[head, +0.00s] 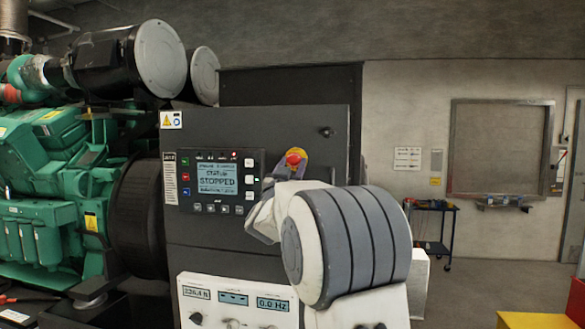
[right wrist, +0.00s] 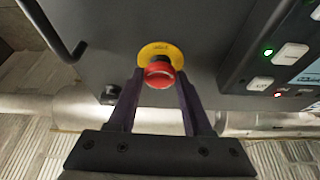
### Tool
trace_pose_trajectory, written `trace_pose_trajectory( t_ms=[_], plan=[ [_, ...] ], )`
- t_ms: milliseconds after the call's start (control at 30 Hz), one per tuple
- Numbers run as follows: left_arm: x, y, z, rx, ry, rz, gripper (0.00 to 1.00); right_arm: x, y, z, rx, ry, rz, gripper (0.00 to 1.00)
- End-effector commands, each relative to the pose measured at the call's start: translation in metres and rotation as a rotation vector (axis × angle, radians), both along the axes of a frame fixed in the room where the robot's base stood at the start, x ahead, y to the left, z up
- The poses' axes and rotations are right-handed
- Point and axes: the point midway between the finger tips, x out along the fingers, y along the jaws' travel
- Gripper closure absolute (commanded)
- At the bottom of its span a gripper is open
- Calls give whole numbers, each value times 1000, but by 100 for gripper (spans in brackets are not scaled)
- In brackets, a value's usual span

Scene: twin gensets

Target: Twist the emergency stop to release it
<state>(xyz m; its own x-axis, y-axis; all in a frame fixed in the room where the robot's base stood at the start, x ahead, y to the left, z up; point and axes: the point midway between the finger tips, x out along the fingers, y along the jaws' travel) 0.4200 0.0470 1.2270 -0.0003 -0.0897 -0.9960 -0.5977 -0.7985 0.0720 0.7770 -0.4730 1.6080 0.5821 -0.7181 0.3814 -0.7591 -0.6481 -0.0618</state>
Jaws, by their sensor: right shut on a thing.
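The emergency stop (head: 294,158) is a red mushroom button on a yellow disc, on the dark control panel (head: 222,127) to the right of the display. It also shows in the right wrist view (right wrist: 159,73), between the fingertips. My right gripper (head: 283,170) reaches up to it, its fingers on either side of the red head and shut on it. In the right wrist view the right gripper (right wrist: 155,82) has its dark fingers pointing at the button. My left gripper is not in view.
The display (head: 215,181) reads STOPPED. A lit green lamp (right wrist: 268,51) sits beside a white button. A green engine (head: 45,190) stands at the left. A dark cart (head: 434,225) stands by the back wall.

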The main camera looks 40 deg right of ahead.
Motion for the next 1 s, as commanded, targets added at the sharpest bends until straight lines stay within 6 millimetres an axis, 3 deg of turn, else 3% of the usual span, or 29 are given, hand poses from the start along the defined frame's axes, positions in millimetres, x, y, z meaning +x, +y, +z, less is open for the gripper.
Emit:
trace_pose_trajectory(
  t_ms=[400,1000],
  plan=[
    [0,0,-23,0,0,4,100,3,3,-1,198,-234,2,100],
    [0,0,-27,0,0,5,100,4,3,2,400,-470,1,100]
  ],
)
